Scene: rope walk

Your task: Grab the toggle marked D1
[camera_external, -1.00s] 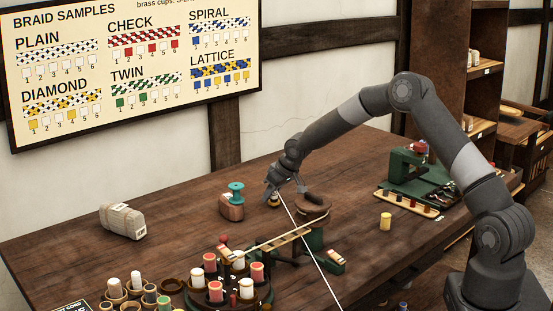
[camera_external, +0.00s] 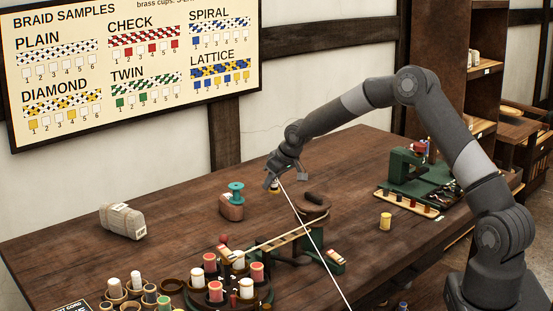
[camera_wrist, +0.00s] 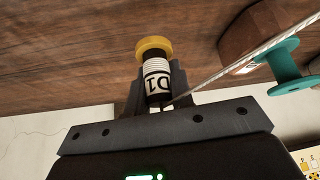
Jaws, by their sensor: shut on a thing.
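The toggle marked D1 (camera_wrist: 157,82) shows in the wrist view as a dark cylinder with a yellow end, white cord wraps and a white label. My gripper (camera_wrist: 158,95) is shut on it. In the external view my gripper (camera_external: 284,177) is above the back middle of the table, with the toggle (camera_external: 275,188) small and partly hidden below it. A white cord (camera_external: 318,247) runs from the gripper down to the front. It also crosses to the right in the wrist view (camera_wrist: 240,62).
A wooden block (camera_external: 232,208) with a teal spool (camera_external: 236,190) stands just left of my gripper. A round brown piece (camera_external: 313,205) on a green stand is to the right. A carousel of bobbins (camera_external: 228,296) is at the front.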

